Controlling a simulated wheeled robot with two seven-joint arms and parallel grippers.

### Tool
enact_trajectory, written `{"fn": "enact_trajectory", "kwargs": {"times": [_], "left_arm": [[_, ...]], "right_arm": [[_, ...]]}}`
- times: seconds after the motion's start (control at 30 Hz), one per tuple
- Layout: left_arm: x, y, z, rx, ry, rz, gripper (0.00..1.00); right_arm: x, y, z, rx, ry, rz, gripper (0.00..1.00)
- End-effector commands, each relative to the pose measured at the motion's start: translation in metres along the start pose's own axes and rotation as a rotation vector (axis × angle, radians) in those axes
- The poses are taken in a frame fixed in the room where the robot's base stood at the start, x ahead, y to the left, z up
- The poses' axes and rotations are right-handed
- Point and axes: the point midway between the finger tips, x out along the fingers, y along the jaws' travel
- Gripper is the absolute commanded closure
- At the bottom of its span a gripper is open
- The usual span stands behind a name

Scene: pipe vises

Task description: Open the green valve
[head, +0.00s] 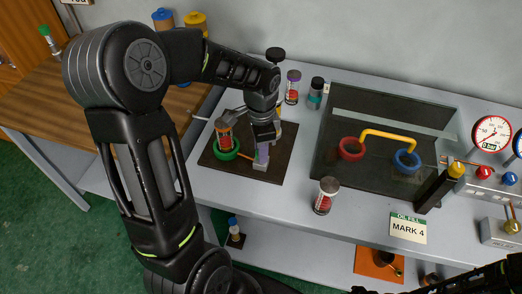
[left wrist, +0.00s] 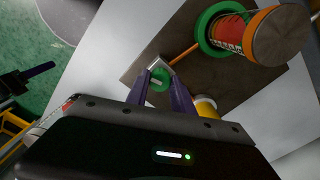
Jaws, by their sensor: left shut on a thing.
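The green valve (left wrist: 159,79) shows in the left wrist view as a small green knob on a light block, between the purple fingertips of my left gripper (left wrist: 162,82). In the head view my left gripper (head: 262,150) points down over the grey block at the right of the brown board, shut on the valve, and hides most of it. An orange pipe (left wrist: 184,54) runs from the block to a green ring (head: 225,149). A red canister with orange ends (head: 224,131) stands in that ring. A dark part with a purple finger, seemingly my right gripper (left wrist: 28,79), shows at the left wrist view's left edge.
Several small canisters, one with red contents (head: 325,196), stand around the board (head: 218,168). A dark panel with red and blue rings joined by a yellow pipe (head: 390,137) lies to the right.

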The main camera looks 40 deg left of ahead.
Motion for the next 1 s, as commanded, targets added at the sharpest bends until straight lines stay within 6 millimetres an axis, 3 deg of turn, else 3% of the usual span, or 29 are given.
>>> {"fn": "enact_trajectory", "kwargs": {"times": [1.0], "left_arm": [[0.001, -0.001, 0.000, -0.947, 0.003, -0.001, 1.00]], "right_arm": [[0.035, 0.009, -0.005, -0.009, 0.011, -0.013, 0.64]]}}
